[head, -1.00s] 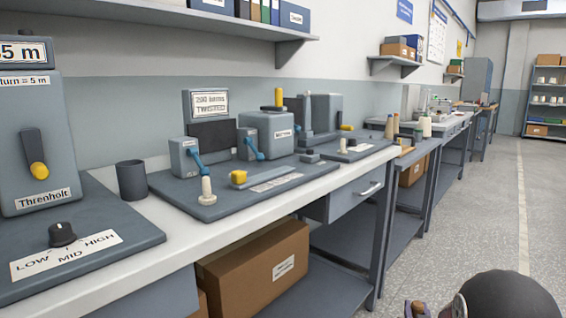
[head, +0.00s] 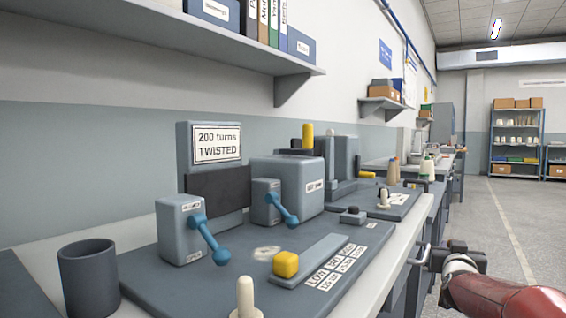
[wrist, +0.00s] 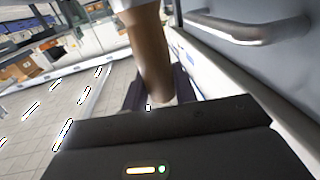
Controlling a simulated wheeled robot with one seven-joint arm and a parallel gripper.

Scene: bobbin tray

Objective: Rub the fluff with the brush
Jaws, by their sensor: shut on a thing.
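My gripper (wrist: 156,98) is shut on a tan, rounded, tapering thing (wrist: 150,52) in the wrist view. It looks like the brush's handle; a pale part shows at its top edge, and no bristles can be made out. A pale, ring-like fluffy patch (head: 267,253), likely the fluff, lies flat on the dark station base (head: 160,268) in the head view. It is between the blue levers and the yellow-knobbed slider.
Around the fluff stand a box with a blue lever (head: 182,232), a second lever box (head: 266,203) and a yellow knob (head: 286,264). A pale peg (head: 245,297) rises in front, and a dark cup (head: 88,278) stands left. The aisle floor (head: 520,225) at right is clear.

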